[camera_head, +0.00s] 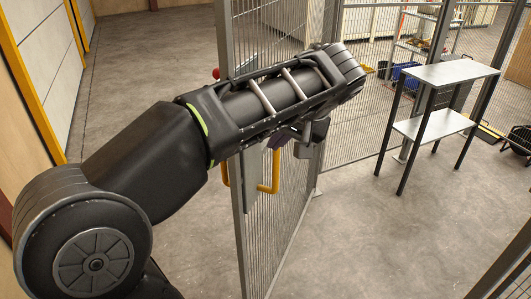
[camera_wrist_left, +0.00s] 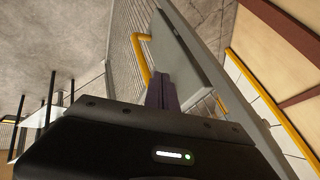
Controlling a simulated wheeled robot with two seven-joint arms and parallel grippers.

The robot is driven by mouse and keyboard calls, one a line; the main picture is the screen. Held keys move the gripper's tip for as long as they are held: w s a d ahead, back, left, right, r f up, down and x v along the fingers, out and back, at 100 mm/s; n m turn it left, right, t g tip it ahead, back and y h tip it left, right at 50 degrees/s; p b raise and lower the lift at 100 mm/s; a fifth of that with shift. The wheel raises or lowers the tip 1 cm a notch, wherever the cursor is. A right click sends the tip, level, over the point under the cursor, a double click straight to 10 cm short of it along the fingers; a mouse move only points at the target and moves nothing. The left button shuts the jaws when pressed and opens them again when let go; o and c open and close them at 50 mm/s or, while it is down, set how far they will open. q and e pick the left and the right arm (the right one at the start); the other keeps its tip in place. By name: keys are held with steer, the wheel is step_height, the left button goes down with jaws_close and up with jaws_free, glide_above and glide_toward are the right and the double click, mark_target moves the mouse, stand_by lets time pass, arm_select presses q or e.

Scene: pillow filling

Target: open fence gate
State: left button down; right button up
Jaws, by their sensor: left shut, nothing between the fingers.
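The fence gate (camera_head: 285,215) is a grey-framed wire mesh panel in the middle of the head view. A yellow handle (camera_head: 272,172) stands on its face, and another yellow bar shows on the other side of its frame. My left arm reaches across the upper part of the gate and hides much of it. My left gripper (camera_head: 308,137) is shut and empty, on the right side of the panel above the handle. In the left wrist view its dark fingers (camera_wrist_left: 161,92) are together, near the yellow handle (camera_wrist_left: 142,58) and a grey plate (camera_wrist_left: 185,50). Contact cannot be told.
A metal two-level table (camera_head: 440,74) stands at right, before more mesh fence (camera_head: 352,110). A blue crate (camera_head: 407,72) and a shelf lie behind the fence. A wall with yellow edging (camera_head: 35,100) runs along the left. The floor between gate and table is clear.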

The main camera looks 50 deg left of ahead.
arm_select(q)
steer(key=f+b, duration=0.1)
glide_toward(257, 162)
steer(key=x, duration=0.4)
steer(key=shift+a+f, duration=0.15)
steer(key=shift+f, duration=0.15)
steer(key=shift+a, duration=0.1)
